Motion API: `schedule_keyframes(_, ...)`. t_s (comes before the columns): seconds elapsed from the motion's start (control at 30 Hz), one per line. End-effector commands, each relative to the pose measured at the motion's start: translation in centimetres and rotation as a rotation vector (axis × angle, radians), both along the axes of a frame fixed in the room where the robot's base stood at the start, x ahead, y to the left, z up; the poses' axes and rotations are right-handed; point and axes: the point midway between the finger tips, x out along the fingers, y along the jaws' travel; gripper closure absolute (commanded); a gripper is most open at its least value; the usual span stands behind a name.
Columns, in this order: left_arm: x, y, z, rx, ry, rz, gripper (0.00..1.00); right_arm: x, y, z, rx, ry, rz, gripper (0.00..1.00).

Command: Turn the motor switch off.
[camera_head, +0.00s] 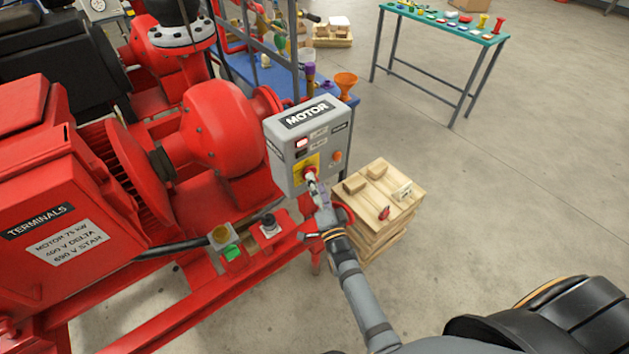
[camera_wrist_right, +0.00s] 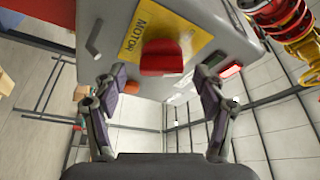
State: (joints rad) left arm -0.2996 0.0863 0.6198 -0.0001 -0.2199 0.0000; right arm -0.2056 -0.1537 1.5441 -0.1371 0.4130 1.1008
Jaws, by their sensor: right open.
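The grey motor control box (camera_head: 287,143), labelled MOTOR, stands at the right end of the red pump skid. Its red rotary switch on a yellow plate sits low on the front face, largely behind my right gripper (camera_head: 313,183) in the head view. In the right wrist view the red switch handle (camera_wrist_right: 161,57) and yellow plate (camera_wrist_right: 180,27) show clearly. The right gripper's two fingers (camera_wrist_right: 160,95) are spread apart, one to each side and short of the handle, with nothing between them. My left gripper is not in view.
A wooden crate stack (camera_head: 385,205) with small items stands just right of the box. The red motor terminal box (camera_head: 50,190) and pump (camera_head: 215,125) fill the left. A green-topped table (camera_head: 450,28) stands at the back. Floor at right is clear.

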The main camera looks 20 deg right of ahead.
Motion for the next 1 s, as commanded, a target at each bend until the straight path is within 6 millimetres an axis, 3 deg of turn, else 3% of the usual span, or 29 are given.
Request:
schedule_keyframes(0.03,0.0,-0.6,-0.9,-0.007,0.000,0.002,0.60,0.9,0.0,-0.2,0.000,-0.002,0.000,0.28)
schedule_keyframes(0.2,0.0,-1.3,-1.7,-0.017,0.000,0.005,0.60,2.7,0.0,0.3,-0.001,0.000,0.000,0.28)
schedule_keyframes(0.53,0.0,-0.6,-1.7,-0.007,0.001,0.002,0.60,3.1,0.0,0.6,-0.001,0.001,0.000,0.30)
schedule_keyframes(0.9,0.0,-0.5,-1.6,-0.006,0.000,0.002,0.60,3.1,0.0,0.5,-0.001,0.001,0.000,0.80)
schedule_keyframes(1.0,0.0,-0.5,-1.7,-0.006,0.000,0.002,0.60,3.1,0.0,0.5,-0.001,0.001,0.000,0.83)
